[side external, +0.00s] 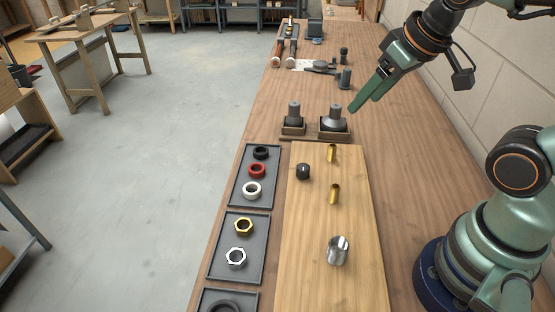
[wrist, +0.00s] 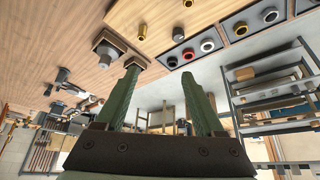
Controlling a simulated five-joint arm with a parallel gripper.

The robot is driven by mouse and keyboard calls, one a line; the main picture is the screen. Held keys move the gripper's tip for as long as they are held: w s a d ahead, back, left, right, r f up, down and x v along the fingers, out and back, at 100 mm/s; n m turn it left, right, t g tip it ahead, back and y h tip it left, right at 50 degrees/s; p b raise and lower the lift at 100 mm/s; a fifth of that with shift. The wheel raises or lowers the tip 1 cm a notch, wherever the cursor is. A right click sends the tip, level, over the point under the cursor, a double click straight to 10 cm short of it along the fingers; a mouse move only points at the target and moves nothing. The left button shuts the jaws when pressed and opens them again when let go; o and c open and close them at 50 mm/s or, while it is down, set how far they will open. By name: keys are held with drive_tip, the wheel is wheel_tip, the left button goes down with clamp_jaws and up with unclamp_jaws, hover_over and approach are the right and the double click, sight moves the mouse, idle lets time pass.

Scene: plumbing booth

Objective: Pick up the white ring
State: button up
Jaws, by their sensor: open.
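The white ring (side external: 252,190) lies in the front part of a grey tray (side external: 240,203) at the left edge of the bench, with a red ring (side external: 257,170) and a black ring (side external: 261,153) behind it. In the wrist view the white ring (wrist: 207,46) shows beyond the fingertips, upper right, beside the red ring (wrist: 188,54). My gripper (side external: 364,100) is raised over the right side of the bench, well away from the ring. Its green fingers (wrist: 160,70) are apart with nothing between them.
A wooden board (side external: 311,250) beside the tray bears brass tubes (side external: 334,194), a black cap (side external: 303,172) and a silver cylinder (side external: 338,250). Two grey fittings on stands (side external: 333,119) are behind it. Another tray holds a gold nut (side external: 244,226) and a silver nut (side external: 236,257). A wall borders the right.

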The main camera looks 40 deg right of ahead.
drive_tip(key=c, duration=0.7)
drive_tip(key=m+g, duration=0.6)
drive_tip(key=m, duration=1)
hover_over(256, 192)
wheel_tip(256, 192, down, 13)
wheel_tip(256, 192, down, 12)
drive_tip(key=shift+d+r, duration=0.1)
drive_tip(key=shift+r, duration=0.15)
